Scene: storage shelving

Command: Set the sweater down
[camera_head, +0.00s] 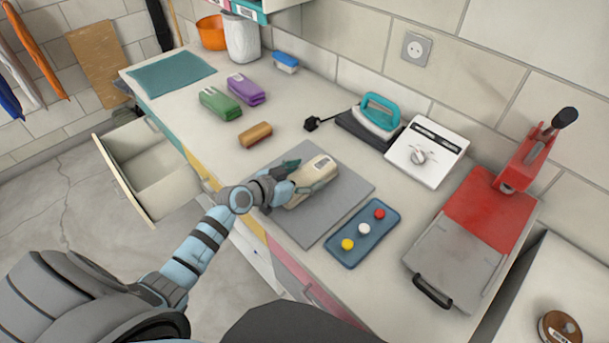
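The sweater looks like a beige folded bundle with a small dark label (323,166). It is over the grey mat (345,192) in the middle of the counter, lying on it or just above it; I cannot tell which. My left gripper (297,175) reaches in from the left at the bundle's left part. One finger is along the far side, the other along the near side. The fingers are apart with the bundle between them; whether they press on it is not clear. The gripper hides part of the bundle. My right gripper is not in view.
Green (219,103) and purple (246,89) bundles, a brown block (255,134) and a blue-topped brush (285,61) stand behind. An iron (377,117), white dial box (427,152), button tray (362,230) and red press (489,220) stand right. An open drawer (150,170) juts out left.

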